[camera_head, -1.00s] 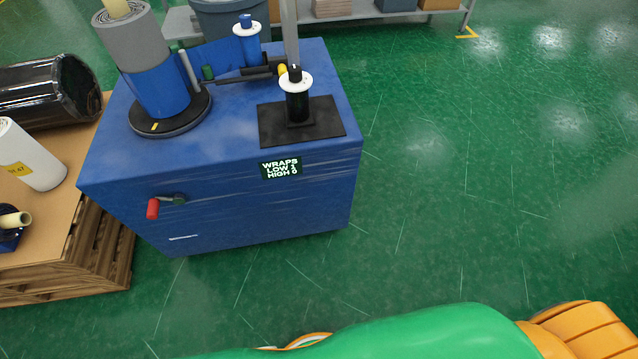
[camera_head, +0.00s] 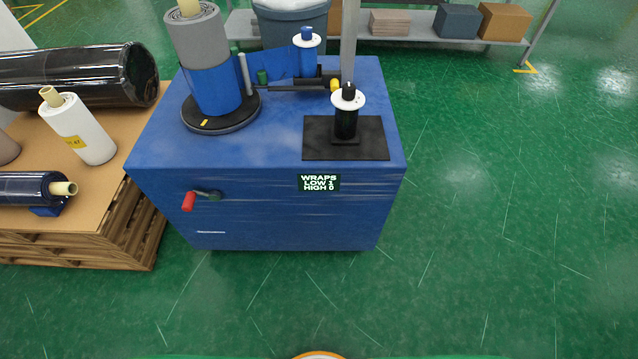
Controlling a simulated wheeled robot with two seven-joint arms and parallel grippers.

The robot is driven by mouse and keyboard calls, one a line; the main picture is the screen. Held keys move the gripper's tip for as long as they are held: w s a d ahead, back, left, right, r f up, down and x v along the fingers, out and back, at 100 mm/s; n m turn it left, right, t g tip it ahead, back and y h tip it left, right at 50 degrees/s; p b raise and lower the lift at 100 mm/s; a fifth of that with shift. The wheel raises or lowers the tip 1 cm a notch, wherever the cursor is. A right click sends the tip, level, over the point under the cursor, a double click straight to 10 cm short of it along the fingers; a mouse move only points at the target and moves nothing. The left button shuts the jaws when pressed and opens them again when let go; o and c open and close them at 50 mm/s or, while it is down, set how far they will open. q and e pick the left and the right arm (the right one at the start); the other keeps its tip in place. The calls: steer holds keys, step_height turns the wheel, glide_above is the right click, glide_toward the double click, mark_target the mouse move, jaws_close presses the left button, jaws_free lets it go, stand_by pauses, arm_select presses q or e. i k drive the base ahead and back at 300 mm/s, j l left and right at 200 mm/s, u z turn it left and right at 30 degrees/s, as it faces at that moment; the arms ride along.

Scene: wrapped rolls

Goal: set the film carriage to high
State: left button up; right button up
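The film carriage (camera_head: 308,82) is on the blue wrapping machine (camera_head: 290,215), beside an upright grey post. It has a blue film roll (camera_head: 306,60) with a white top disc, and a dark arm with a yellow tip (camera_head: 335,84). Blue film stretches from it to the grey and blue wrapped roll (camera_head: 213,75) on the black turntable (camera_head: 190,122). A display (camera_head: 319,183) reads "WRAPS LOW 1 HIGH 0". Neither gripper is in view.
A pallet (camera_head: 90,245) at the left holds a black wrapped roll (camera_head: 80,78), a white roll (camera_head: 80,128) and a dark blue roll (camera_head: 28,188). A shelf (camera_head: 400,38) with boxes stands at the back. Green floor (camera_head: 500,230) is clear in front and right.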

mark_target(331, 78)
steer(key=i+l+u, duration=0.15)
steer(key=l+u, duration=0.15)
steer(key=l, duration=0.15)
steer(key=i+l+u, duration=0.15)
steer(key=l+u, duration=0.15)
steer(key=l, duration=0.25)
steer(key=l+u, duration=0.3)
steer(key=l, duration=0.2)
steer(key=i, duration=0.05)
